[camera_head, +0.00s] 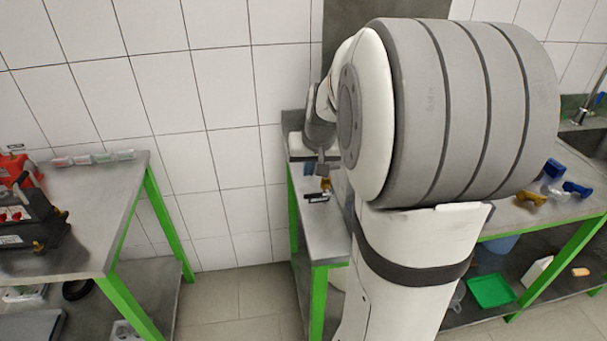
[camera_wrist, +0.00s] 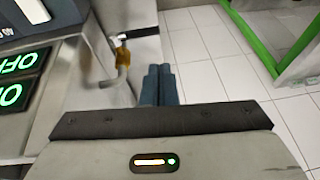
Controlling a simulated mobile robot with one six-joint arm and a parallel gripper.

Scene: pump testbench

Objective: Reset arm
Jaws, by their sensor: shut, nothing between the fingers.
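My arm fills the middle and right of the head view, with its large grey and white joint close to the camera. My gripper (camera_head: 322,169) shows small at the far end of the arm, over the middle bench (camera_head: 325,235). In the wrist view, my gripper (camera_wrist: 158,84) has its two blue-grey fingers side by side and touching. It is shut and holds nothing. A metal pipe with a brass fitting (camera_wrist: 122,56) is just left of the fingers in that picture.
Panels with green "OFF" text (camera_wrist: 20,80) are at the wrist view's left. A left bench (camera_head: 100,215) carries a red and black device (camera_head: 25,215). Blue and yellow parts (camera_head: 552,185) lie on the right bench. Open floor (camera_head: 235,300) lies between the left and middle benches.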

